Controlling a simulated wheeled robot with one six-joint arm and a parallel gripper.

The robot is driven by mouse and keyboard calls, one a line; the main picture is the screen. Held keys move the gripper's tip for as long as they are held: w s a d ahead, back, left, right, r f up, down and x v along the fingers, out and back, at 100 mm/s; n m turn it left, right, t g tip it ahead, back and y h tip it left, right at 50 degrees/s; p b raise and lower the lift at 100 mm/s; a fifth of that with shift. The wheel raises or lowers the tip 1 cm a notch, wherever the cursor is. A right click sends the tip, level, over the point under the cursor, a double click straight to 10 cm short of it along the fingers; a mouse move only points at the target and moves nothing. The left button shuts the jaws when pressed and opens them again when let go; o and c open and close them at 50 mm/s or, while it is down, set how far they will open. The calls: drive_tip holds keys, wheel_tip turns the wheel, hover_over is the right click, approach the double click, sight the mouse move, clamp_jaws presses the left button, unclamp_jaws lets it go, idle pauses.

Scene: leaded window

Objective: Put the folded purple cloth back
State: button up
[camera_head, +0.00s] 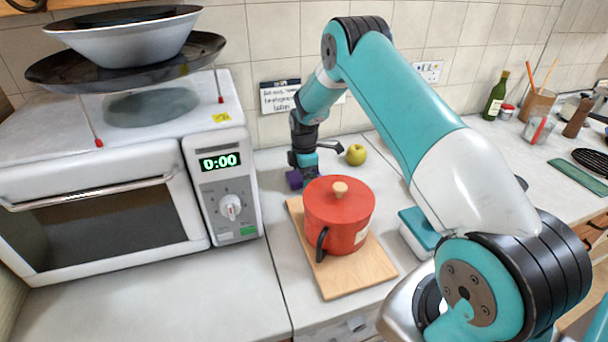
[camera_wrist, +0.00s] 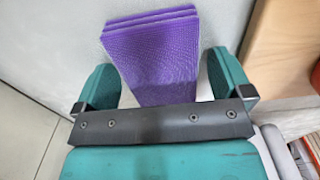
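The folded purple cloth (camera_wrist: 155,55) shows in the wrist view as a layered stack with its folded edges at the top. It lies on the pale counter between the two teal fingers of my gripper (camera_wrist: 162,65). The fingers are wide apart, with a narrow gap on each side of the cloth. The cloth's near end is hidden by my gripper's dark bar. In the head view my gripper (camera_head: 303,173) is low over the counter behind the red pot. A small purple part of the cloth (camera_head: 294,180) shows beside it.
The red pot (camera_head: 338,222) stands on a wooden board (camera_head: 355,275) in front of my gripper. A microwave (camera_head: 130,185) is to the left. The tiled wall with a sign (camera_head: 280,96) is behind.

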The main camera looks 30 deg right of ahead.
wheel_tip(320, 180, up, 12)
drive_tip(key=b, duration=0.3)
drive_tip(key=shift+r+b, duration=0.15)
drive_tip(key=shift+b, duration=0.15)
